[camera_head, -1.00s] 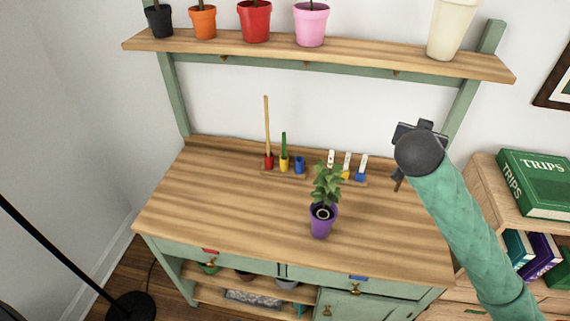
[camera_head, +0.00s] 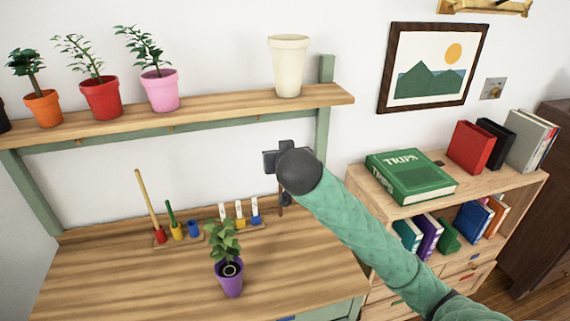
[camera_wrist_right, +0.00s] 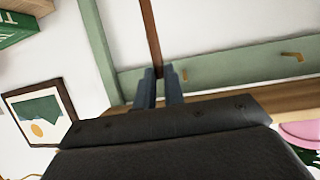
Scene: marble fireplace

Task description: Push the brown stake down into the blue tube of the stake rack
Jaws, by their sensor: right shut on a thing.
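The stake rack (camera_head: 160,243) stands at the back of the wooden worktop. Its red tube (camera_head: 160,237) holds a tall tan stake, its yellow tube (camera_head: 177,232) holds a green stake, and no stake shows in its blue tube (camera_head: 193,228). My right gripper (camera_head: 281,187) is shut on the brown stake (camera_head: 281,205), right of the rack and above the worktop's back right. My wrist hides part of the gripper in the head view. In the right wrist view the stake (camera_wrist_right: 150,35) runs from between the fingers (camera_wrist_right: 159,80). My left gripper is not in view.
A purple potted plant (camera_head: 230,280) stands in front of the rack. A second rack (camera_head: 240,226) with white-topped items is between the blue tube and my gripper. A shelf with pots (camera_head: 220,110) hangs above. A bookcase (camera_head: 440,205) is at right.

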